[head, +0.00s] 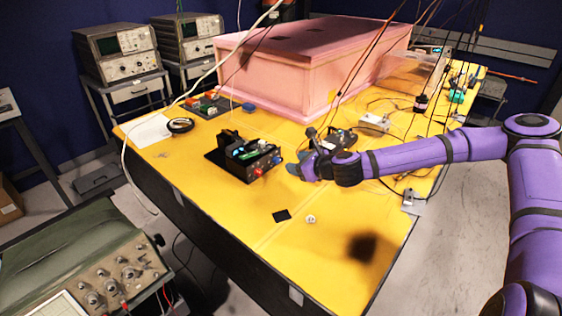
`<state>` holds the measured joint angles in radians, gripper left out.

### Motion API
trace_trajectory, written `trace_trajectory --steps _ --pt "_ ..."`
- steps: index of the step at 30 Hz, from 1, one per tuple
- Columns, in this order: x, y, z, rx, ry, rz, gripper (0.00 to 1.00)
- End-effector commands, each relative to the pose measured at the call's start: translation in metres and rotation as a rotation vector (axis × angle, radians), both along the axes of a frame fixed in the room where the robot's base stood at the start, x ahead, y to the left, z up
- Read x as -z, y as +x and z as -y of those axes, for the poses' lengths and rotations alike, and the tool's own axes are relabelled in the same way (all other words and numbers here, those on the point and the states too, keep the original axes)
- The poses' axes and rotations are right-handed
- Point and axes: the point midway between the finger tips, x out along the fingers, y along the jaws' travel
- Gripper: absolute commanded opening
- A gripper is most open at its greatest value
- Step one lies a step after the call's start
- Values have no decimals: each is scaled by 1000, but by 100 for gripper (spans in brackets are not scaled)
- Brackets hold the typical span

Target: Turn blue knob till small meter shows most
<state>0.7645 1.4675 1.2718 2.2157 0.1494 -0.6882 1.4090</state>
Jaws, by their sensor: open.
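A black device with a green circuit board (243,158) stands on the yellow table. On its front face are a red knob (257,171) and, to the right, a small bluish part (277,157) that may be the blue knob; it is too small to be sure. I cannot make out a small meter or its reading. My gripper (296,170) is just right of the device's front face, low over the table, with its jaws open. It looks close to the bluish part, but I cannot tell whether they touch.
A large pink foam box (305,60) stands behind. A black pad (282,215) and a small white round thing (311,219) lie in front on the yellow table (330,260). Cables hang at the right. The front of the table is mostly clear.

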Motion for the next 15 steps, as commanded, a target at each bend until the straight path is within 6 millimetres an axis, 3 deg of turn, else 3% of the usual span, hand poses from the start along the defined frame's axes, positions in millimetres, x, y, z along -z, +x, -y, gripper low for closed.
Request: trace_trajectory --steps 6,15 --pt "15 28 -25 -1 -1 0 51" --pt "28 51 -45 -2 -1 2 51"
